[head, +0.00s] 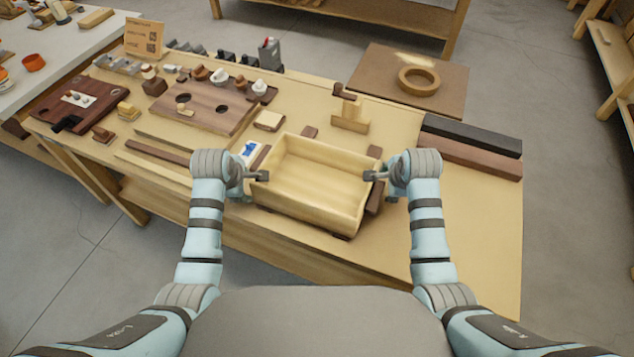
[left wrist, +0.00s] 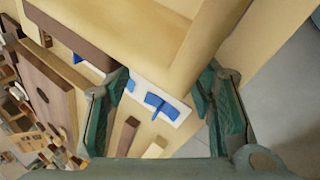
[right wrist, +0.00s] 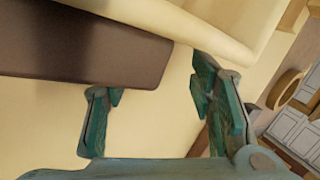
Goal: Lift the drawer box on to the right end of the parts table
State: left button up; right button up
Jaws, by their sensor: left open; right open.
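The drawer box (head: 312,185) is a pale, open wooden box in the middle of the parts table (head: 480,225). My left gripper (head: 262,176) is at the box's left side wall and my right gripper (head: 372,176) is at its right side wall. In the left wrist view the left jaws (left wrist: 160,95) are open, with the box wall (left wrist: 150,35) beyond the fingertips. In the right wrist view the right jaws (right wrist: 155,80) are open, near the box's pale edge (right wrist: 190,25). Whether any fingertip touches the box, I cannot tell.
A dark block (right wrist: 80,45) lies close to the right jaws. Dark and brown bars (head: 470,135) lie at the table's right end, with bare tabletop in front of them. A white card with blue marks (head: 247,152) and several wooden parts lie left of the box.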

pick_arm(q)
jog(key=shift+s+d, duration=0.1)
jog(key=shift+d, duration=0.05)
pick_arm(e)
jog(key=shift+s+a, duration=0.1)
jog(key=shift+a, duration=0.1)
pick_arm(q)
jog(key=shift+d+r, duration=0.1)
jog(key=shift+d, duration=0.4)
pick_arm(e)
jog(key=shift+a+r, duration=0.1)
jog(key=shift+a, duration=0.4)
pick_arm(q)
notch_tip(320, 180, up, 5)
jog(key=p, duration=0.5)
jog(key=shift+d, duration=0.1)
pick_arm(e)
notch_tip(320, 180, up, 5)
jog(key=shift+f, duration=0.15)
pick_arm(q)
jog(key=shift+r, duration=0.1)
